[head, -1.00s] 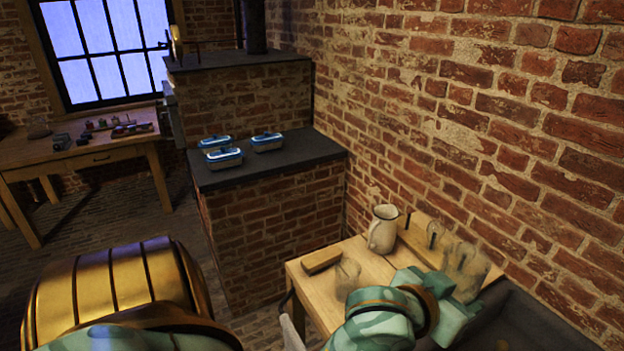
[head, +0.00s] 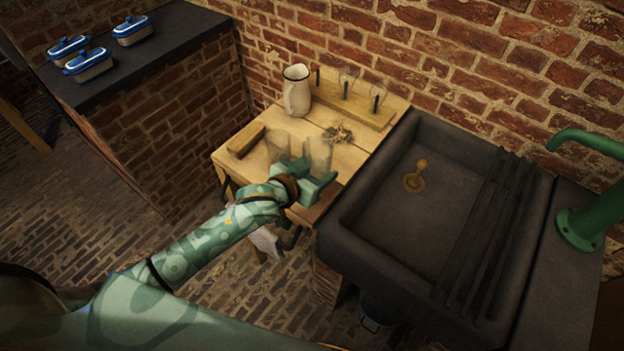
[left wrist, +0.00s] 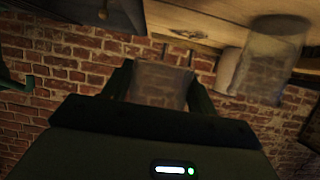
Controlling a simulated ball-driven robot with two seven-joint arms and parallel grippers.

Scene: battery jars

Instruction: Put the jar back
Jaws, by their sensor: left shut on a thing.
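My left gripper (head: 318,174) is shut on a clear glass jar (head: 319,150), held over the right front part of the small wooden table (head: 222,160). In the left wrist view the held jar (left wrist: 160,85) is between the two fingers. A second clear jar (head: 277,147) stands on the table just left of it; a large glass jar (left wrist: 272,62) shows in the wrist view. At the table's back is a wooden rack (head: 372,118) with dark upright pegs and glass around some of them. Whether the held jar touches the table is unclear. My right gripper is out of view.
A white jug (head: 297,92) stands left of the rack. A brown heap (head: 339,133) lies before the rack, and a wooden block or brush (head: 246,140) at the table's left edge. A dark sink (head: 440,205) adjoins on the right. The brick wall (head: 450,60) closes the back.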

